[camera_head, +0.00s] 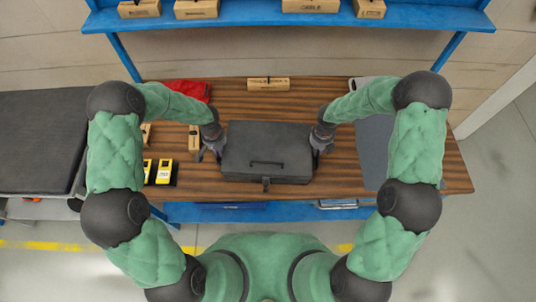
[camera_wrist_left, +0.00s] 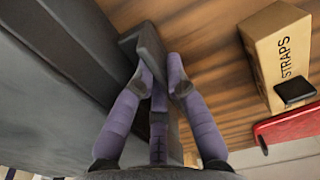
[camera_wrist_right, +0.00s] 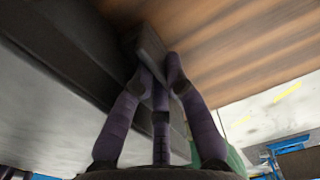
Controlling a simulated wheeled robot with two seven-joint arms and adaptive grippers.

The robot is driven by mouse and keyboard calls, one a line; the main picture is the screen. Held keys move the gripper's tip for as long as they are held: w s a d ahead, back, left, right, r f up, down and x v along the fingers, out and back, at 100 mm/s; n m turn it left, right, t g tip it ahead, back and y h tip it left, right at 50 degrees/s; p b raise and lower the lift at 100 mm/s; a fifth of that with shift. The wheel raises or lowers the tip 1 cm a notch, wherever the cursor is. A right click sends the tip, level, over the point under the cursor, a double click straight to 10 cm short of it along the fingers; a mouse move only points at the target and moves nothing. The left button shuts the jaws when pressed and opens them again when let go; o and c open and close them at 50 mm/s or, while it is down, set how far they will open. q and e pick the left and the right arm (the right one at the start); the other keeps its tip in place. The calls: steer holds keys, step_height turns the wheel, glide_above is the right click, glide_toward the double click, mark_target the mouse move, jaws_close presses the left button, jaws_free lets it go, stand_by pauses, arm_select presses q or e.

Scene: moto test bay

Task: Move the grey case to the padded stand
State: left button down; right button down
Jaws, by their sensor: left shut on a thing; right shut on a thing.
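The dark grey case (camera_head: 267,146) lies flat on the wooden workbench, with a handle and latch on its front face. My left gripper (camera_head: 211,150) is at its left side, shut on the case's side handle (camera_wrist_left: 145,50). My right gripper (camera_head: 321,143) is at its right side, shut on the other side handle (camera_wrist_right: 152,50). I cannot tell whether the case touches the bench or hangs just above it. The padded stand (camera_head: 40,140), with a flat dark top, is left of the bench and looks empty.
On the workbench (camera_head: 340,180), yellow devices (camera_head: 164,172) and small boxes (camera_head: 194,138) are left of the case. A grey mat (camera_head: 372,150) is at right. A blue shelf (camera_head: 250,18) with boxes is above the back.

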arm_select(q)
steer(key=shift+w+r, duration=0.1)
steer(key=shift+r, duration=0.1)
arm_select(e)
steer(key=shift+r, duration=0.2)
